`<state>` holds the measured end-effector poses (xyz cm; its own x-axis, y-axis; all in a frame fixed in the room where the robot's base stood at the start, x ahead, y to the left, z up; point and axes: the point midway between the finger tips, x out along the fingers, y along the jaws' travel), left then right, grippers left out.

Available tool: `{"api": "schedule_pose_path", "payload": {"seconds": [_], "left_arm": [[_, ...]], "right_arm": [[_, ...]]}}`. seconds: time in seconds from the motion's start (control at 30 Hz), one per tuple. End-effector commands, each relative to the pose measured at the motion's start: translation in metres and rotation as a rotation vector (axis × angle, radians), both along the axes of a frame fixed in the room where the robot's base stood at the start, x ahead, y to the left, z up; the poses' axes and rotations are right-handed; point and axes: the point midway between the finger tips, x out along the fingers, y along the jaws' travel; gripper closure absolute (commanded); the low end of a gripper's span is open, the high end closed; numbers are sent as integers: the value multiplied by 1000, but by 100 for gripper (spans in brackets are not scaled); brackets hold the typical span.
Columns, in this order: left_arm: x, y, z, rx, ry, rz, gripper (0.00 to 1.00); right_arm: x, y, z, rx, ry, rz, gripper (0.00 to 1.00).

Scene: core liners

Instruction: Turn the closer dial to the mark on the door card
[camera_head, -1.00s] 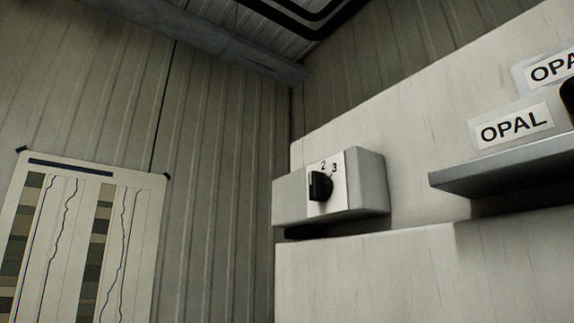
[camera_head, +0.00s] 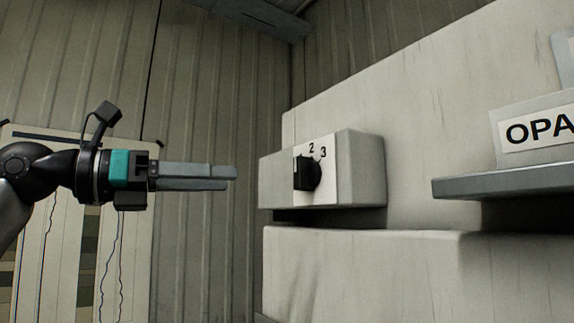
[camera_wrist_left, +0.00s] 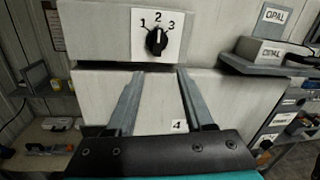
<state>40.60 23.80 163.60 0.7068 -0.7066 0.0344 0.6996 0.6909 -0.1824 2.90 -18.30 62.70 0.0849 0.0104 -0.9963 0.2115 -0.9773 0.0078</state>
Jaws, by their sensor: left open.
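The black dial (camera_head: 307,173) sits on a white plate marked 1, 2, 3, on a pale box on the wall unit. It also shows in the left wrist view (camera_wrist_left: 157,40), where its white line points roughly up towards the 2. A small white card (camera_wrist_left: 179,127) on the pale panel below bears a mark that looks like 4. My left gripper (camera_head: 233,178) is level with the dial, to its left in the head view and apart from it. In the left wrist view its open fingers (camera_wrist_left: 160,73) are empty, with the dial above and between their tips.
A grey shelf (camera_head: 505,184) with an OPAL-labelled box (camera_head: 530,125) juts out right of the dial. The pale lower panel (camera_head: 370,275) stands below it. A chart (camera_head: 135,235) hangs on the ribbed wall behind my left arm. The space between gripper and dial looks clear.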

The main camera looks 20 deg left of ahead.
Motion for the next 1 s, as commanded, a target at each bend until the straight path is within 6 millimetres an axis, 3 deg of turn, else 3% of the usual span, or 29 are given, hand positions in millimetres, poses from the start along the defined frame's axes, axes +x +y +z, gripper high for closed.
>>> {"api": "schedule_pose_path", "payload": {"seconds": [0.03, 0.13, 0.33, 1.0], "left_arm": [[-13, 3, 12, 57, -37, 39, 48], [-28, 8, 21, 126, -76, 95, 48], [-30, 7, 26, 165, -97, 129, 48], [71, -72, 27, 160, -94, 125, 48]], "right_arm": [[1, 0, 4, 0, -1, 0, 50], [2, 0, 7, 0, -3, 1, 50], [4, -3, 10, -4, -7, 2, 50], [6, -6, 49, -8, -9, 2, 50]]}}
